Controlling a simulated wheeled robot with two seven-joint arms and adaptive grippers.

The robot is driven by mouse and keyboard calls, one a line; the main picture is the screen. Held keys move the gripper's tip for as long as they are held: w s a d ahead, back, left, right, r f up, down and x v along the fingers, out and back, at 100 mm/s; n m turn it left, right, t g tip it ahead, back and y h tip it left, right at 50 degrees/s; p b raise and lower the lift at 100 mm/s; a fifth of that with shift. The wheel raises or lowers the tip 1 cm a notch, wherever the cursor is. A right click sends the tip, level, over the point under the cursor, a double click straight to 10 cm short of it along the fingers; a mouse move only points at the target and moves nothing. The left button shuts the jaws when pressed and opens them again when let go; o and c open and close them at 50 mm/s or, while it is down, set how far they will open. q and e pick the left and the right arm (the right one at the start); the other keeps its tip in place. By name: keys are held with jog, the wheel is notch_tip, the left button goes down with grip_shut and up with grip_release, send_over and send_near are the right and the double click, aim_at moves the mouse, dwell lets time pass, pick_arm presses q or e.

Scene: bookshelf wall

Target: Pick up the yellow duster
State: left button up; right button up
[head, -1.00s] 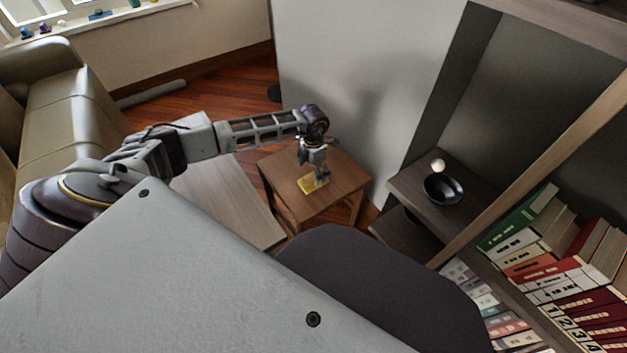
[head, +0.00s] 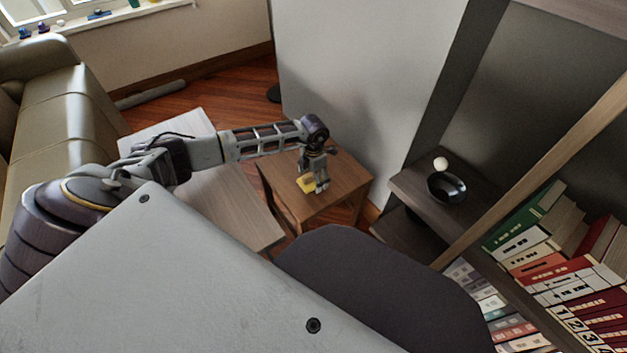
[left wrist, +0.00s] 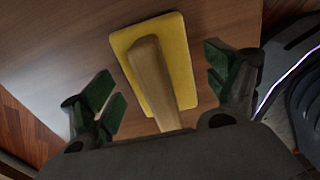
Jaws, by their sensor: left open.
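The yellow duster (head: 305,184) lies on the small wooden side table (head: 346,187), partly hidden behind my left gripper (head: 321,186) in the head view. In the left wrist view the duster shows as a flat yellow pad (left wrist: 181,62) with a wooden handle (left wrist: 151,78) along its top. My left gripper (left wrist: 160,95) is open there, with its green-padded fingers to either side of the handle and nothing held. The handle's near end points toward the gripper's palm. My right gripper is not in view.
A low light-wood table (head: 225,195) stands left of the side table, under my left arm. A shelf (head: 410,185) at the right holds a dark bowl (head: 446,188) and a white ball (head: 441,164). Several books and binders (head: 560,260) fill the bookcase. A beige sofa (head: 65,95) is at the far left.

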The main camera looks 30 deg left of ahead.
pick_arm(q)
jog(key=shift+c, duration=0.5)
jog(key=c, duration=1.1)
jog(key=shift+o, duration=0.2)
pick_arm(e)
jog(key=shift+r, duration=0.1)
pick_arm(q)
jog(key=shift+r+p, duration=0.35)
jog(key=shift+r, duration=0.45)
notch_tip(320, 180, up, 7)
jog(key=p, duration=0.2)
jog(key=shift+r+p, duration=0.1)
jog(key=shift+p, duration=0.3)
jog(key=shift+r, duration=0.65)
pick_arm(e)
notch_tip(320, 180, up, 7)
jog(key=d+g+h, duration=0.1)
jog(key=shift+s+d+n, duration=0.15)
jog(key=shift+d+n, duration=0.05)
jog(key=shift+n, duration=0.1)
pick_arm(q)
jog(key=o, duration=0.4)
jog(key=shift+c, duration=1.3)
